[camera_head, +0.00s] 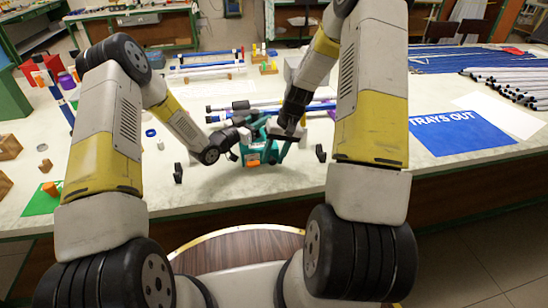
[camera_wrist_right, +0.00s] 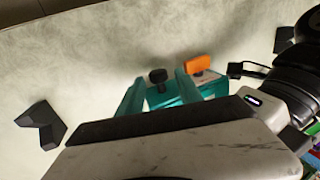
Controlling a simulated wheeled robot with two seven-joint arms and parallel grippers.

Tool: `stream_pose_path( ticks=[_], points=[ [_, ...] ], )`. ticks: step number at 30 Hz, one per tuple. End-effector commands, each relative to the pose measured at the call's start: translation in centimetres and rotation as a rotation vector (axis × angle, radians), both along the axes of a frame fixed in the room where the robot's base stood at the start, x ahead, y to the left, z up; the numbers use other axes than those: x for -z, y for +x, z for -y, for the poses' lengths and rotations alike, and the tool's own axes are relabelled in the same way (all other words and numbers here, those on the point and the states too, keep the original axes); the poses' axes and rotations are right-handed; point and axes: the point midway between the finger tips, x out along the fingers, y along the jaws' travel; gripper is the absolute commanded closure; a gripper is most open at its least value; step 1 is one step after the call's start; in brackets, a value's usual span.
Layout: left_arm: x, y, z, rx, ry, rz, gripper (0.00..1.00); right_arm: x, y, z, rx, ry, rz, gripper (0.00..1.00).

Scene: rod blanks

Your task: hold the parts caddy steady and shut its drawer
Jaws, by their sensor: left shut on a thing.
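The teal parts caddy (camera_head: 252,150) stands on the light bench top, largely hidden under my two hands. In the right wrist view the caddy (camera_wrist_right: 215,88) shows a black knob (camera_wrist_right: 158,76) and an orange part (camera_wrist_right: 198,63) at its side. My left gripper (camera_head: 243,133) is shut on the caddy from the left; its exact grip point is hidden. My right gripper (camera_head: 284,148) is above the near right side of the caddy. In its wrist view the right gripper's teal fingers (camera_wrist_right: 159,88) are apart, with the knob between them. How far the drawer stands out cannot be told.
Small black blocks stand to the left (camera_head: 178,173) and right (camera_head: 321,153) of the caddy. Rods on racks (camera_head: 208,70) lie behind. A blue TRAYS OUT mat (camera_head: 460,133) is at the right. The bench top before the caddy is clear.

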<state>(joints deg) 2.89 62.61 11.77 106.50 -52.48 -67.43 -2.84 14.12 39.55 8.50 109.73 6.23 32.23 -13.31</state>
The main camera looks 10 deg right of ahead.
Motion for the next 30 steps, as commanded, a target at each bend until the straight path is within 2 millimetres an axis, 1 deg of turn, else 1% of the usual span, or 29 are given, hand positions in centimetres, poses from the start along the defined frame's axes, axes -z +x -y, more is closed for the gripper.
stream_pose_path(
  ticks=[9, 11, 13, 17, 24, 27, 30],
  points=[
    [0.0, 0.1, -0.1, -0.003, 0.001, 0.002, 1.0, -0.1, -0.1, 0.0, -0.002, 0.001, -0.003, 0.55],
    [0.0, 0.1, -0.1, -0.003, 0.001, 0.002, 1.0, -0.3, -0.1, 0.1, -0.002, 0.0, -0.003, 0.55],
    [0.0, 0.1, -0.2, -0.004, 0.001, 0.002, 1.0, -1.0, -0.1, 0.3, -0.001, 0.0, -0.001, 0.55],
    [0.0, 0.2, -0.2, -0.004, 0.001, 0.002, 1.0, -3.2, 0.0, 1.1, 0.001, -0.001, 0.002, 0.55],
    [0.0, 0.2, -0.2, -0.004, 0.001, 0.002, 1.0, -8.1, 0.0, 2.6, 0.0, -0.001, 0.002, 0.55],
    [0.0, 0.2, -0.2, -0.004, 0.001, 0.002, 1.0, -9.7, 0.0, 3.2, 0.0, 0.0, 0.001, 0.55],
    [0.0, 0.2, -0.2, -0.004, 0.001, 0.002, 1.0, -10.7, 0.0, 3.5, 0.0, 0.0, 0.0, 0.55]
  ],
)
